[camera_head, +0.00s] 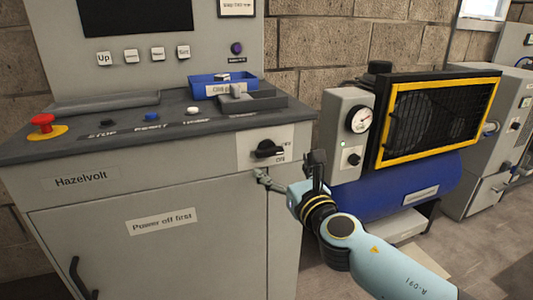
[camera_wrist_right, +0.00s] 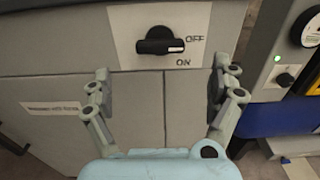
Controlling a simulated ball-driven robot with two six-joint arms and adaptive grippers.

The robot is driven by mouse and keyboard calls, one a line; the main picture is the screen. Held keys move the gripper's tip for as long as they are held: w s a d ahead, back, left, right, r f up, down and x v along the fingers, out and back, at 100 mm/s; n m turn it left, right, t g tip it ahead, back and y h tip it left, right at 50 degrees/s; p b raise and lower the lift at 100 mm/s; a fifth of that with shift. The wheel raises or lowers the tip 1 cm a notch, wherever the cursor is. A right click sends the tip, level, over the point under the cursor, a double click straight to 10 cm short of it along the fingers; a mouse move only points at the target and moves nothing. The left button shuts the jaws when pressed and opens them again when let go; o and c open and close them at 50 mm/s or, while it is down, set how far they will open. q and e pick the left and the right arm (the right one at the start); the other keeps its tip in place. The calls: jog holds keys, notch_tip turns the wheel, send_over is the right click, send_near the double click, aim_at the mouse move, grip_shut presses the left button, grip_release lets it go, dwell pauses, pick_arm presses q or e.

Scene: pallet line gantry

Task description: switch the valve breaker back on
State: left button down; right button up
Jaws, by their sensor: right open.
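A black rotary switch (camera_head: 267,149) sits on a pale plate on the front of the grey Hazelvolt cabinet, near its right edge. It also shows in the right wrist view (camera_wrist_right: 158,41), with OFF and ON printed beside it. My right gripper (camera_head: 288,170) is open and empty, just below and in front of the switch. Its fingers (camera_wrist_right: 161,82) stand wide apart, not touching it. My left gripper is out of view.
The cabinet top carries a red stop button (camera_head: 43,124), several small buttons and a blue bin (camera_head: 222,85). To the right stands a blue compressor (camera_head: 400,185) with a yellow-framed grille (camera_head: 440,118) and a gauge (camera_head: 359,120).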

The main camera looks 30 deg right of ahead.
aim_at(271, 155)
jog(key=x, duration=0.7)
jog(key=shift+c, duration=0.2)
jog(key=c, duration=1.2)
